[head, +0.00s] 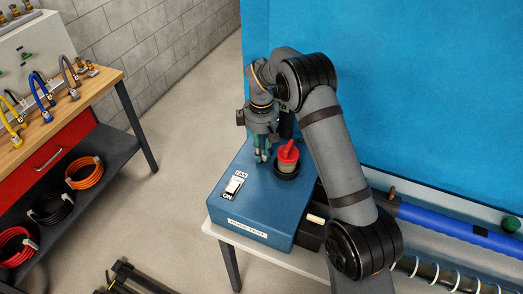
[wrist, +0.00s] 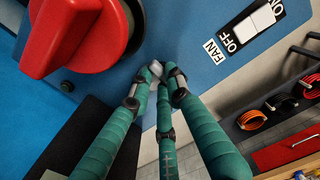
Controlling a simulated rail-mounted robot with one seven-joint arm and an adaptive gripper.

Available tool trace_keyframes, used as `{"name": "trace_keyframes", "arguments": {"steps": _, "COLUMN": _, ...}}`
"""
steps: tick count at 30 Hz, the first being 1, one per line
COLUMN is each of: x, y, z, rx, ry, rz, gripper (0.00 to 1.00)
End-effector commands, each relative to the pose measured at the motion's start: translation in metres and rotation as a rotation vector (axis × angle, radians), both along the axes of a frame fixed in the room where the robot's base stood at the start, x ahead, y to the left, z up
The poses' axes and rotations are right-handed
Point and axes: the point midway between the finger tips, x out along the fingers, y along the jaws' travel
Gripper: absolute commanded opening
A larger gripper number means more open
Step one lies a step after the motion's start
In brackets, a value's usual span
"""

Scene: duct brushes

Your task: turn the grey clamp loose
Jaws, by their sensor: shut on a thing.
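My gripper (head: 262,157) has three teal fingers and points down at the top of the blue box, just left of the red knob. In the wrist view its fingertips (wrist: 158,72) are closed together around a small grey piece (wrist: 155,66), which I take to be the grey clamp. Most of this piece is hidden by the fingers, so its shape and how far it is turned cannot be told. In the head view the fingers hide it.
The blue box (head: 272,213) carries a red knob (head: 288,152) close beside my fingers and a fan switch (head: 234,186). The knob (wrist: 75,35) and switch (wrist: 252,27) also show in the wrist view. A wooden bench (head: 101,84) with hoses stands left, across open floor.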

Motion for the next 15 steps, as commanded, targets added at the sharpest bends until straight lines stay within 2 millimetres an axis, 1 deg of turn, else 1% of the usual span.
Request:
{"name": "trace_keyframes", "arguments": {"steps": 2, "x": 0.0009, "y": 0.0007, "z": 0.0007, "rx": 0.002, "ry": -0.003, "rz": 0.000, "gripper": 0.00}}
{"name": "trace_keyframes", "arguments": {"steps": 3, "x": 0.0009, "y": 0.0007, "z": 0.0007, "rx": 0.002, "ry": -0.003, "rz": 0.000, "gripper": 0.18}}
{"name": "trace_keyframes", "arguments": {"steps": 12, "x": 0.0003, "y": 0.0004, "z": 0.0003, "rx": 0.000, "ry": -0.001, "rz": -0.001, "gripper": 0.36}}
{"name": "trace_keyframes", "arguments": {"steps": 15, "x": 0.0002, "y": 0.0002, "z": 0.0002, "rx": 0.000, "ry": -0.001, "rz": -0.001, "gripper": 0.36}}
